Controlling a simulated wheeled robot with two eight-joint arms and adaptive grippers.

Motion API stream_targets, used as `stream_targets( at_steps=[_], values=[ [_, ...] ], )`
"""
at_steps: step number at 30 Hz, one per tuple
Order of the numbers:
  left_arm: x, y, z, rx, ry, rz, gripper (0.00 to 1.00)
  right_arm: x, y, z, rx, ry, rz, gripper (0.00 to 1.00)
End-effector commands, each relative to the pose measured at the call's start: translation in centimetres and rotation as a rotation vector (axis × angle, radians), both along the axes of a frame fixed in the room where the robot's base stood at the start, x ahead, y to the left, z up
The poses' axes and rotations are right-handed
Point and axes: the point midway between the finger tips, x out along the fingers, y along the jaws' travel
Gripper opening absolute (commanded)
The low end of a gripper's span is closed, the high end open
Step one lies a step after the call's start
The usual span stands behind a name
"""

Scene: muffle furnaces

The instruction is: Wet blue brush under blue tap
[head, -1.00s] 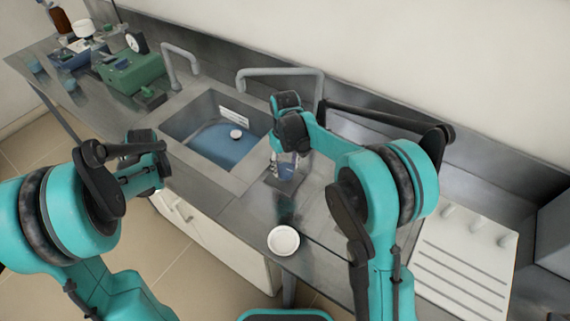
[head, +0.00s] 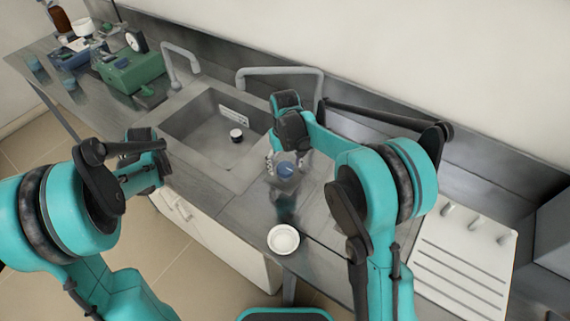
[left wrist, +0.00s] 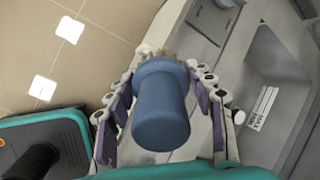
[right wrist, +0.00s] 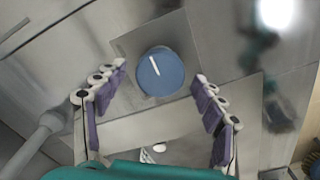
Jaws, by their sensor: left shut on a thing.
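A blue brush (left wrist: 160,112) with pale bristles at its far end is held upright between the fingers of my left gripper (left wrist: 160,78) in the left wrist view. The brush is hidden in the head view. A round blue tap knob (right wrist: 160,72) with a white mark sits on a grey square plate in the right wrist view. It also shows in the head view (head: 286,169), in front of the sink's right end. My right gripper (right wrist: 160,78) is over the knob, its fingers apart on both sides with gaps.
A white dish (head: 283,240) sits near the counter edge. Green equipment (head: 133,72) stands back left.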

Motion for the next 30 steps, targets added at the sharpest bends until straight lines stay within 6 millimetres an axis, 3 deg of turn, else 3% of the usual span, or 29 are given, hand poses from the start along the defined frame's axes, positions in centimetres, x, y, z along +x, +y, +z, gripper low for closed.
stream_targets(
  at_steps=[8, 21, 30],
  values=[
    [0.0, 0.0, 0.0, 0.000, 0.000, 0.000, 0.30, 0.0, 0.0, 0.6, 0.000, 0.000, 0.001, 0.70],
    [0.0, 0.0, 0.0, 0.000, 0.000, 0.000, 0.30, 0.0, 0.0, 9.3, 0.000, 0.000, 0.000, 0.70],
    [0.0, 0.0, 0.0, 0.000, 0.000, 0.000, 0.30, 0.0, 0.0, 12.0, 0.000, 0.000, 0.000, 0.70]
  ],
)
